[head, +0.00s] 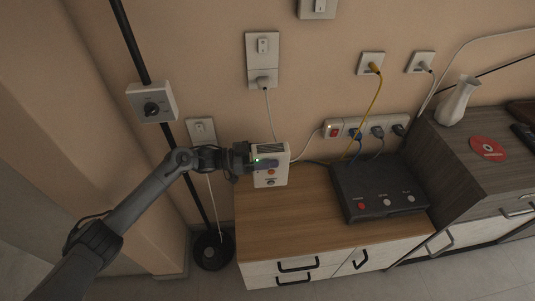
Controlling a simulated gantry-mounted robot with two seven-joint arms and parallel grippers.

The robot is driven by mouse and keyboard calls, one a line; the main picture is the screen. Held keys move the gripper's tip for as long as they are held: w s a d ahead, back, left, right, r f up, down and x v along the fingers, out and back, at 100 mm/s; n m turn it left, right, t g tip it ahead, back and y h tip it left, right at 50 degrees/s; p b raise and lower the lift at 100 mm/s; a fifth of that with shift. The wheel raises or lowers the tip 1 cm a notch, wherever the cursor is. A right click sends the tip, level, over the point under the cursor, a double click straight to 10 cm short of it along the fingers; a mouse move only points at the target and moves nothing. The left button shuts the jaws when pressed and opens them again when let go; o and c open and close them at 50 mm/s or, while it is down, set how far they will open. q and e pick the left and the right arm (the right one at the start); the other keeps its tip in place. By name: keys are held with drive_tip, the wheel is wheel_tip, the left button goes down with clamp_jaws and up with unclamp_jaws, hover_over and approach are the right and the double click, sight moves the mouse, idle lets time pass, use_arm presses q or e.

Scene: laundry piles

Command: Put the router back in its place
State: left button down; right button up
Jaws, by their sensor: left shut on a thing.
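My left gripper (256,163) is shut on a white box (272,177) with a dark display, a green light and small buttons. The box is upright at the back left of the wooden cabinet top (290,215); I cannot tell whether it touches the top. A flat black box (379,188) with a red button and two pale buttons lies on the right of the same top, with a yellow cable (371,103) behind it. No label shows which box is the router. My right gripper is not in view.
A power strip (351,127) with several plugs is on the wall behind. A higher dark cabinet at the right carries a white vase (459,100) and a red disc (487,149). A black pole with a round base (213,249) stands left of the wooden cabinet.

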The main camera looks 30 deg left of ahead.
sight(265, 172)
use_arm(q)
drive_tip(key=shift+f+b, duration=2.7)
drive_tip(key=shift+f, duration=1.4)
drive_tip(key=shift+c, duration=1)
unclamp_jaws()
drive_tip(key=shift+f, duration=0.1)
drive_tip(key=shift+s+a+p, duration=0.25)
drive_tip(key=shift+a+p, duration=0.05)
drive_tip(key=shift+a, duration=0.1)
drive_tip(key=p+v, duration=0.2)
drive_tip(key=v, duration=0.4)
drive_tip(key=shift+a, duration=0.3)
drive_tip(key=shift+s, duration=0.1)
